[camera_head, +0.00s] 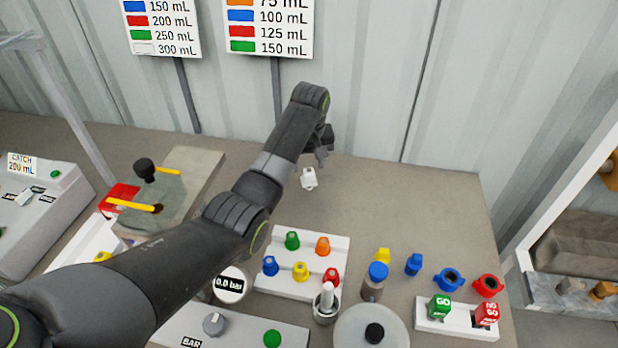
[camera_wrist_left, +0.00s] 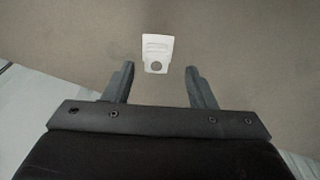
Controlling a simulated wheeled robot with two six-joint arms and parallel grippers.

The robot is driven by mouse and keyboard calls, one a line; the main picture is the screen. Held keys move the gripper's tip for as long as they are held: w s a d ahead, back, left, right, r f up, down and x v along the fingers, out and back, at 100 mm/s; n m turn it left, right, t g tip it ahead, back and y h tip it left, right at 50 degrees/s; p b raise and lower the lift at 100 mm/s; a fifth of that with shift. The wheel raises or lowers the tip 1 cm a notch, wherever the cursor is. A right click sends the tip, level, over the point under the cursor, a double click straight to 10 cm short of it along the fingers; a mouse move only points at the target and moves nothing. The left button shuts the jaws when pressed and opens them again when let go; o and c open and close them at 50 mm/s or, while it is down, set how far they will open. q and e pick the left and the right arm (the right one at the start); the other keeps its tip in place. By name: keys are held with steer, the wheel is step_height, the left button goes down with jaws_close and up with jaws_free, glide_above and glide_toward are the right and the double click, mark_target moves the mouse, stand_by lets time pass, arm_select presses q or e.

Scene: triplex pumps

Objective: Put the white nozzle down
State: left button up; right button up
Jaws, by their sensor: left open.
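The white nozzle (camera_head: 308,179) rests on the bare brown bench top near the back, just below my left gripper (camera_head: 322,158) in the head view. In the left wrist view the white nozzle (camera_wrist_left: 157,52) lies beyond the fingertips, centred between them and apart from both. My left gripper (camera_wrist_left: 160,70) is open with nothing between its fingers. My right gripper is not in view.
A white rack (camera_head: 340,262) holds several coloured nozzles in front of the white one. Blue, yellow and red parts and a GO/NO GO block (camera_head: 457,318) stand at front right. The bench (camera_head: 420,200) is clear right of the nozzle. A corrugated wall (camera_head: 370,80) rises behind.

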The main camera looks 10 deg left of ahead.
mark_target(309, 170)
arm_select(q)
steer(key=shift+w+f+p, duration=0.1)
steer(key=shift+w+f, duration=0.1)
steer(key=shift+f, duration=0.9)
steer(key=shift+w+f+p, duration=0.1)
steer(key=shift+w+f, duration=0.05)
steer(key=shift+f, duration=0.95)
steer(key=shift+w+f+p, duration=0.1)
steer(key=shift+w+f, duration=0.1)
steer(key=shift+f, duration=0.9)
steer(key=shift+c, duration=0.3)
steer(key=c, duration=0.8)
steer(key=shift+r, duration=0.15)
